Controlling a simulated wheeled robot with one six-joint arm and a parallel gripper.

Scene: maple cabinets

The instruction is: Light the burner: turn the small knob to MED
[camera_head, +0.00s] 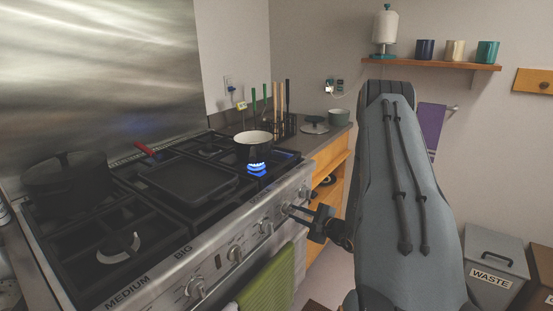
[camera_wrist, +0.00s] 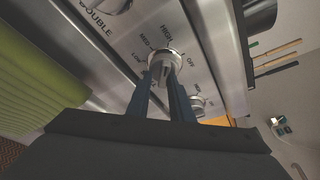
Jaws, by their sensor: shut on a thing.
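The stove's front panel (camera_head: 222,262) carries a row of knobs. My gripper (camera_head: 291,208) reaches the panel near its right end. In the wrist view my gripper (camera_wrist: 166,78) is shut on a round metal knob (camera_wrist: 163,62), one finger on each side of its grip bar. LOW, MED, HIGH and OFF are printed around this knob. I cannot tell for sure which mark it points at, and its name is not readable.
Another knob (camera_wrist: 197,102) sits beside the gripped one, and a DOUBLE knob (camera_wrist: 107,4) lies on the other side. A green towel (camera_head: 268,283) hangs on the stove front. A griddle (camera_head: 187,179) and a dark pot (camera_head: 66,180) stand on the stove.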

